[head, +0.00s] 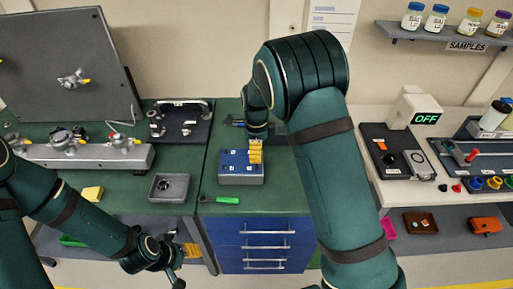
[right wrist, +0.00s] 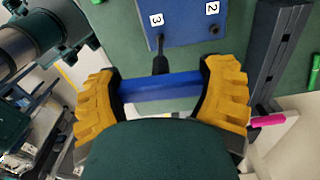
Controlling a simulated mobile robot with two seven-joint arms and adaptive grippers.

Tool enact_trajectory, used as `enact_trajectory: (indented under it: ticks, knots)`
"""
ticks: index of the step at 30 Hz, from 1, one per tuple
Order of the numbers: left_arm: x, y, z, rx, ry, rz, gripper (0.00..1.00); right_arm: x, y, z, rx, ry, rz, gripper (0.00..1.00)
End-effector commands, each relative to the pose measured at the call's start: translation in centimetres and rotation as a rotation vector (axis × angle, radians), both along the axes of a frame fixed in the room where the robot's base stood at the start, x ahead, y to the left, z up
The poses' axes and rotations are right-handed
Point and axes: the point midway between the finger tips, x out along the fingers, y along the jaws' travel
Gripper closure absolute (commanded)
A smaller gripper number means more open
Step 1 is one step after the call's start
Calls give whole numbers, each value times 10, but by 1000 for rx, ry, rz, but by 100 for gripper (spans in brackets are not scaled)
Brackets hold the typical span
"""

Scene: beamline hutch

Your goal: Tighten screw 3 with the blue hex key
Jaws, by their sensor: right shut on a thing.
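The blue block (head: 240,179) sits on the green bench top, and its labels 3 and 2 show in the right wrist view (right wrist: 187,18). My right gripper (head: 256,151) is over the block's right part. In the right wrist view, its yellow fingers (right wrist: 162,88) are shut on the blue handle of the hex key (right wrist: 150,90). The dark shaft reaches to the block beside label 3; I cannot tell whether its tip is seated in screw 3. Screw 2 (right wrist: 214,29) shows bare. My left gripper (head: 187,253) is low, in front of the bench; its fingers are unclear.
A green-handled tool (head: 227,200) lies in front of the block. A black plate with fittings (head: 181,122) is behind. Blue drawers (head: 262,240) are below the bench top.

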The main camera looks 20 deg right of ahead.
Motion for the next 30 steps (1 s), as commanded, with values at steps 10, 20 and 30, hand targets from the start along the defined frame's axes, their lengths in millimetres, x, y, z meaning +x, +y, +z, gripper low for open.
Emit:
enact_trajectory:
  ticks: [10, 20, 30]
  knots:
    - [0, 0, 0, 0, 0, 0, 53, 0, 0, 0, 0, 1, -183, 65]
    - [0, 0, 0, 0, 0, 0, 53, 0, 0, 1, 0, 1, -180, 65]
    - [0, 0, 0, 0, 0, 0, 53, 1, 0, 16, 0, -2, -178, 65]
